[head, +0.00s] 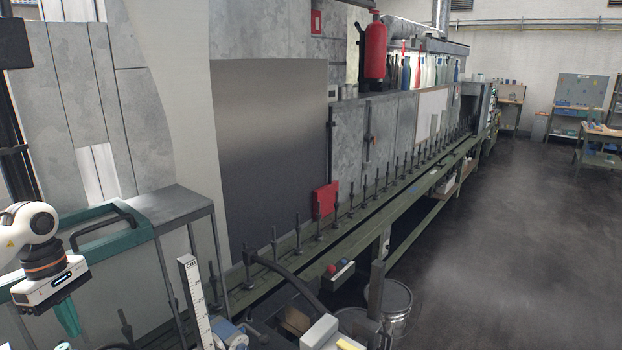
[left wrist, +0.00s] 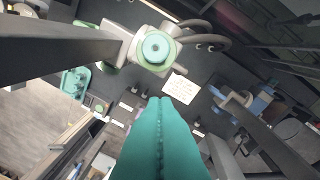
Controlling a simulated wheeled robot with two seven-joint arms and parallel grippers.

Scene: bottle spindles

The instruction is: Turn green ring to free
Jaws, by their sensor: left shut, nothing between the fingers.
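In the left wrist view a green ring (left wrist: 145,49) with a round hub at its centre sits on a white block at the top middle. My left gripper (left wrist: 160,101) is shut and empty, its teal fingers pressed together. In that picture the fingertips lie below the ring, apart from it. In the head view my left gripper (head: 71,325) hangs at the lower left, pointing down, in front of the grey cabinet. I cannot make out the ring in the head view. My right gripper is not in view.
A grey beam (left wrist: 60,47) runs beside the ring, and dark hoses (left wrist: 195,30) leave it on the right. A white label (left wrist: 180,87) is close to the fingertips. In the head view a long line of spindles (head: 362,190) runs to the back; the floor (head: 500,240) at right is clear.

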